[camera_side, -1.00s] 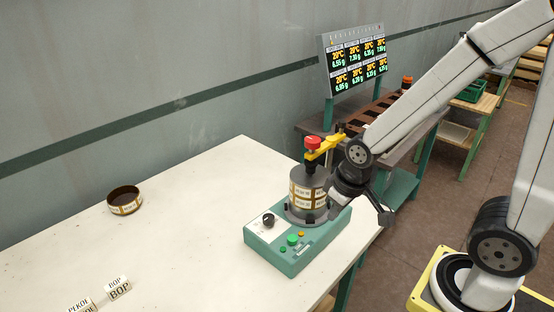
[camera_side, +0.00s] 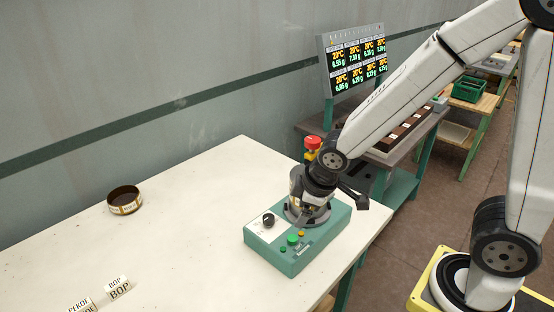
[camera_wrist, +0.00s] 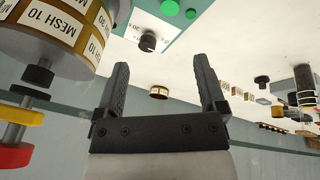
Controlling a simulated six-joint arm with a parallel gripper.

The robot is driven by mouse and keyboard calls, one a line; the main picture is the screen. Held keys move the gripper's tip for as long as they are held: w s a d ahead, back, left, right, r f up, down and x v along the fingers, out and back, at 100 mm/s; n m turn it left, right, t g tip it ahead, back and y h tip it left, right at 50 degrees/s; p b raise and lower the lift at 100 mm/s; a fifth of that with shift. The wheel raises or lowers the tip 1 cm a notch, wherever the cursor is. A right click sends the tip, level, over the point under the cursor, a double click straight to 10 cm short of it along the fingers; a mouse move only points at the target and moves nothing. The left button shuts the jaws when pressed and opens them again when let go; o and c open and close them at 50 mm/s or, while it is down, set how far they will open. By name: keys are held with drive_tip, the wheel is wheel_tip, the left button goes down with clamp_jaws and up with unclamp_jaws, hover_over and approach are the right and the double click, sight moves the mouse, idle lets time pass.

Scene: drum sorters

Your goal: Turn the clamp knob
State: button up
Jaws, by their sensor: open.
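A red knob (camera_side: 313,142) tops the yellow clamp bar (camera_side: 308,156) above the sieve drum in the side view; my wrist hides most of the bar and drum. In the wrist view the red knob (camera_wrist: 12,156), yellow bar (camera_wrist: 12,133) and a small black knob (camera_wrist: 38,75) lie at the left, near the drum (camera_wrist: 50,35) with MESH 10 labels. My gripper (camera_wrist: 159,64) is open and empty, with its fingers to the right of the drum and clamp parts in that view. In the side view my wrist is in front of the drum.
The green base (camera_side: 290,258) carries a black dial (camera_side: 268,220) and green buttons. A round tin (camera_side: 124,201) and label blocks (camera_side: 118,288) stand on the white table (camera_side: 190,225). A display board (camera_side: 355,60) stands behind. The table's left part is mostly clear.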

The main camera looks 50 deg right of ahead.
drive_tip(key=w+a+n, duration=0.3)
drive_tip(key=n, duration=0.1)
drive_tip(key=t+y, duration=0.6)
drive_tip(key=y, duration=0.9)
approach(312, 139)
drive_tip(key=x, duration=0.2)
drive_tip(key=shift+a+f, duration=0.15)
drive_tip(key=shift+f, duration=0.15)
drive_tip(key=shift+x, duration=3.95)
